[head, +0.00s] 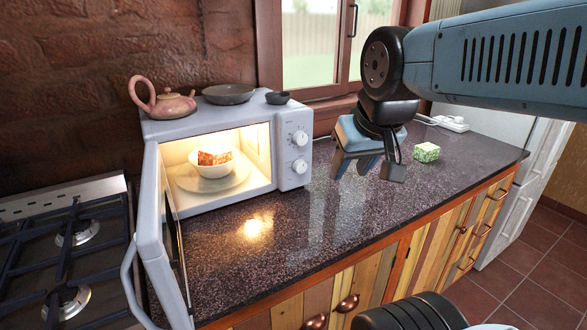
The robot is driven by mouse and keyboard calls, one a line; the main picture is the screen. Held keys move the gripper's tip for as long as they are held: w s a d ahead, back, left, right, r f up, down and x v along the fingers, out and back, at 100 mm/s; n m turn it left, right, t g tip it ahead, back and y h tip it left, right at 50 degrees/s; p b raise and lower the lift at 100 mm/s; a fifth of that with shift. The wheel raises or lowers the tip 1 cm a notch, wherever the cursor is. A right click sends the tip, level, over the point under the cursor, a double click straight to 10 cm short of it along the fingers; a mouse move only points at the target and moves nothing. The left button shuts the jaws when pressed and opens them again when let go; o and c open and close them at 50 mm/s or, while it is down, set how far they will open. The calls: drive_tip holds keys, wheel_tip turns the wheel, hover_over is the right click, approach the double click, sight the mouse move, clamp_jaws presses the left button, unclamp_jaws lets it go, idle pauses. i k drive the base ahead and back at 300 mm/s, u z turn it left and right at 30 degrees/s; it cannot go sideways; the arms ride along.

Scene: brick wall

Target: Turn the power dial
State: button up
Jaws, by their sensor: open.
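A white microwave (222,128) stands on the dark counter with its door (150,235) wide open and its inside lit. Two round white dials, an upper dial (299,138) and a lower dial (299,166), sit on the front panel right of the opening. Their labels are too small to read, so I cannot tell which is the power dial. My gripper (366,168) is open and empty, pointing down above the counter to the right of the dials and apart from them.
A bowl of food (213,168) sits on the microwave plate. A pink teapot (164,101), a grey pan (228,94) and a small dark bowl (277,98) stand on top. A green patterned box (426,152) is right of my gripper. The front counter is clear.

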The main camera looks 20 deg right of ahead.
sight(299, 166)
drive_tip(key=u, duration=1.1)
drive_tip(key=k, duration=1.3)
drive_tip(key=z, duration=1.15)
drive_tip(key=i, duration=0.5)
